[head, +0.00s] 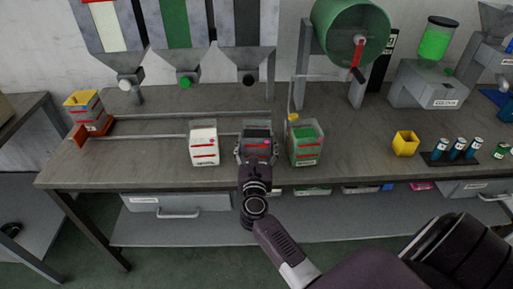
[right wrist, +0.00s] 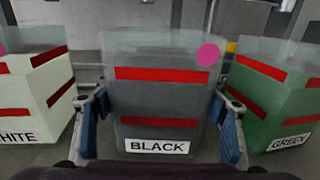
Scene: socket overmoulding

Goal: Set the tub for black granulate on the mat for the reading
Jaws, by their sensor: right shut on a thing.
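The tub for black granulate (head: 258,136) is on the workbench between the white and green tubs. In the right wrist view the tub (right wrist: 160,95) is upright, with dark contents, two red stripes and a BLACK label. My right gripper (right wrist: 162,128) is shut on it, with a blue-padded finger at each side. In the head view my right gripper (head: 256,158) reaches it from the front. I cannot tell whether the tub touches the bench. No mat for the reading can be clearly identified. My left gripper is not in view.
The white tub (head: 204,146) and green tub (head: 305,142) stand close on either side. Hoppers (head: 182,68) hang behind. A yellow cup (head: 405,143) and a dark tray (head: 437,160) with blue cylinders are to the right. The bench front left (head: 120,160) is clear.

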